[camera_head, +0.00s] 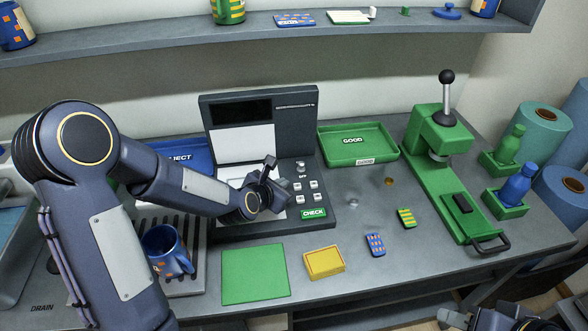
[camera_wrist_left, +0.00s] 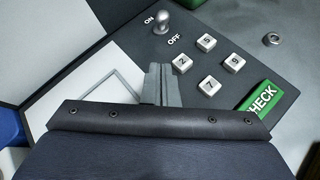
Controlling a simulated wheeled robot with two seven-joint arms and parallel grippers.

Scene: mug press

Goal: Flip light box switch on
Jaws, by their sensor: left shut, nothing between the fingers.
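The light box (camera_head: 307,115) is a dark grey unit with an upright back panel and a sloped control face. Its small silver toggle switch (camera_wrist_left: 161,22) shows in the left wrist view between the ON and OFF labels; I cannot tell which way it leans. Numbered square buttons (camera_wrist_left: 206,43) and a green CHECK button (camera_wrist_left: 262,98) lie to its right and below. My left gripper (camera_head: 270,160) is over the control face, fingers together and empty. In the wrist view its fingertips (camera_wrist_left: 160,70) sit below the switch, apart from it. Part of my right arm shows at the bottom right edge.
A blue mug (camera_head: 160,238) stands on the drain rack at left. A green GOOD tray (camera_head: 340,148) and a green press (camera_head: 440,130) stand to the right. A green mat (camera_head: 254,274), yellow block (camera_head: 324,262) and small patterned pieces (camera_head: 375,244) lie in front.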

